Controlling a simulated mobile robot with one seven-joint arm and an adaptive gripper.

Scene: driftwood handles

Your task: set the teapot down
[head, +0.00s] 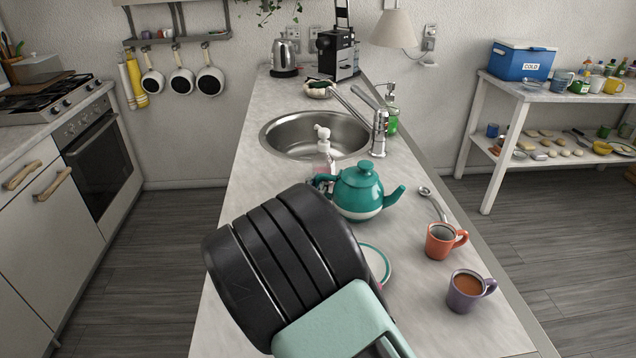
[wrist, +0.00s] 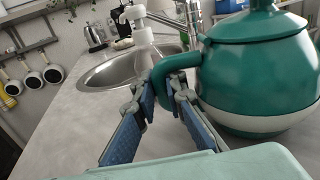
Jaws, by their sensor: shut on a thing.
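The teal teapot (head: 362,190) has a pale band near its base, a lidded top and a spout pointing right. It is upright over the counter (head: 255,170), between the sink and the mugs. My gripper (wrist: 167,85) is shut on the teapot's handle, at the pot's left side. The teapot also fills the right of the wrist view (wrist: 255,75). My dark wrist hides most of the gripper in the head view. I cannot tell whether the teapot's base touches the counter.
A white plate with a teal rim (head: 378,262) lies in front of the teapot, partly hidden by my arm. An orange mug (head: 440,242), a purple mug (head: 465,292) and a spoon (head: 434,203) are to the right. A soap dispenser (head: 323,145) stands close behind, before the sink (head: 300,133).

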